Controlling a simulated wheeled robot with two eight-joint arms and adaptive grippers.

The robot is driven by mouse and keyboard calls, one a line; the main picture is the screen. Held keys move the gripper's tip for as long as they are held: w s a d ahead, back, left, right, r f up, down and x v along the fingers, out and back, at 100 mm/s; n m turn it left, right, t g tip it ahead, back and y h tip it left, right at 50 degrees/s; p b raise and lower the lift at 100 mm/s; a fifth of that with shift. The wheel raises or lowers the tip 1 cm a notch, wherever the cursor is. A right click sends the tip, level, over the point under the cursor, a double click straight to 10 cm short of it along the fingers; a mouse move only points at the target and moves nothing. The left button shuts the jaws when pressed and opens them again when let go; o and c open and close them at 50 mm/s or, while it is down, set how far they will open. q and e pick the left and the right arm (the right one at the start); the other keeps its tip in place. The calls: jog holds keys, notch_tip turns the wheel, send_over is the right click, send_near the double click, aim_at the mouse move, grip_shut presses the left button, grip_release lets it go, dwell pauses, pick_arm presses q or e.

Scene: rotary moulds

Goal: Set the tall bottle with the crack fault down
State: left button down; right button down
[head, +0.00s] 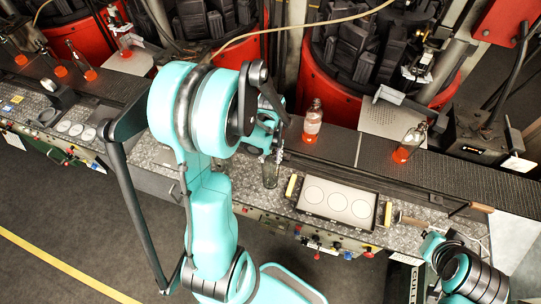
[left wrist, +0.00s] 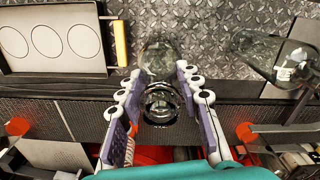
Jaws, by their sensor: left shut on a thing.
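My left gripper (head: 272,148) is shut on a clear glass bottle (head: 270,174), the tall bottle, over the diamond-plate bench. In the left wrist view the bottle (left wrist: 158,60) sits between the two fingers (left wrist: 160,103), its round neck close to the camera and its body extending towards the plate. I cannot tell whether its base touches the plate, and no crack can be made out. My right gripper (head: 437,246) is at the lower right, partly hidden by my arm; its fingers are unclear.
A tray with three circles (head: 312,194) and yellow handles lies right of the bottle. Behind runs a dark conveyor (head: 460,180) with red-based bottles (head: 408,146) (head: 312,122). In the left wrist view another clear glass thing (left wrist: 262,48) lies to the right. Some bare plate surrounds the bottle.

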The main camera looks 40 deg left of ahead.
pick_arm(q)
jog(key=c, duration=1.5)
grip_release()
jog(key=shift+f, duration=0.2)
jog(key=o, duration=0.5)
jog(key=shift+r, duration=0.2)
